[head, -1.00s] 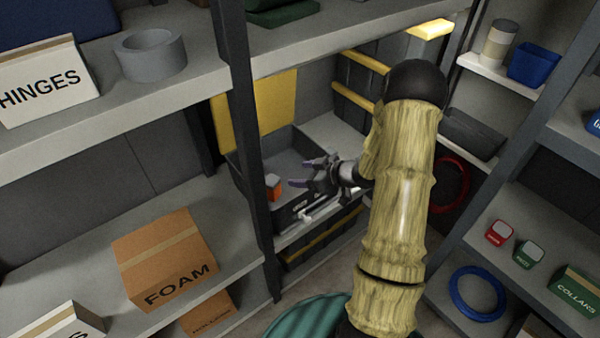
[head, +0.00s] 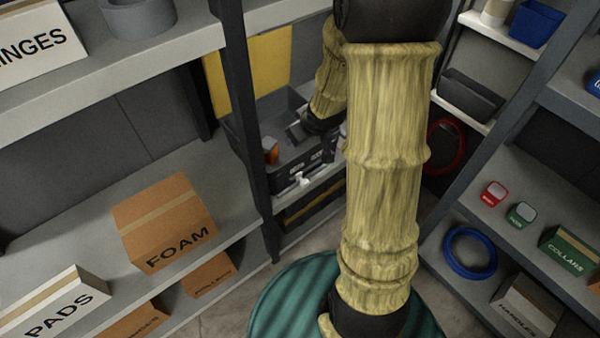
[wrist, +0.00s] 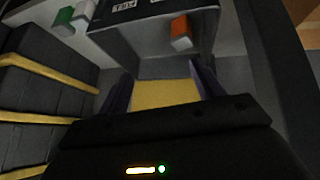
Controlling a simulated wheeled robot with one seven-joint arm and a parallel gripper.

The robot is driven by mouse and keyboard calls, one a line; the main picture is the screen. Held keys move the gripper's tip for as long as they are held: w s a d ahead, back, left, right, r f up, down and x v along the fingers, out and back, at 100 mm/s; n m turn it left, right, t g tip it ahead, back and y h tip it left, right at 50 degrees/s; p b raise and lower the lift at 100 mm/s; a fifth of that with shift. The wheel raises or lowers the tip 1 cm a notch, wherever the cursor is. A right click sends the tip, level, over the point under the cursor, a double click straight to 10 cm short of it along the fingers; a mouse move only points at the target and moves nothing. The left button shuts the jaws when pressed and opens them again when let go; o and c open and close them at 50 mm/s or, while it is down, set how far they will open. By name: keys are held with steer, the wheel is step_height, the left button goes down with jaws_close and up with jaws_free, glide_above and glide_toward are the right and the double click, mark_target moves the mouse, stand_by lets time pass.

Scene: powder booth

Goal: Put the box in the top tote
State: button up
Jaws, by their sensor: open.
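A grey open tote (head: 290,178) stands on the shelf in the middle bay of the head view, with labels on its front. A small orange box (head: 270,151) is inside it, near the left wall. In the wrist view the tote (wrist: 140,42) is at the top, with the orange box (wrist: 181,32) against its inner side. My gripper (wrist: 160,90) is open; its two dark fingers stand apart, with a yellow surface seen between them and nothing clearly held. In the head view my wrist reaches over the tote and my fingers are largely hidden.
An upright post (head: 250,120) stands close left of the tote. Dark yellow-edged stacked units (wrist: 30,90) fill the wrist view's left. A yellow panel (head: 262,75) hangs behind the tote. A FOAM carton (head: 165,222) is on the left shelf; a dark bin (head: 470,95) sits at right.

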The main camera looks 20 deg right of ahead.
steer(key=s+a+r+m+g, duration=0.1)
steer(key=s+a+r+g, duration=0.1)
steer(key=s, duration=0.5)
steer(key=s+a+r+m+g, duration=0.1)
steer(key=s+a, duration=0.3)
steer(key=s, duration=0.4)
steer(key=shift+s+a+r+m+g, duration=0.25)
steer(key=shift+a+r+m+g, duration=0.15)
steer(key=shift+m+g, duration=0.25)
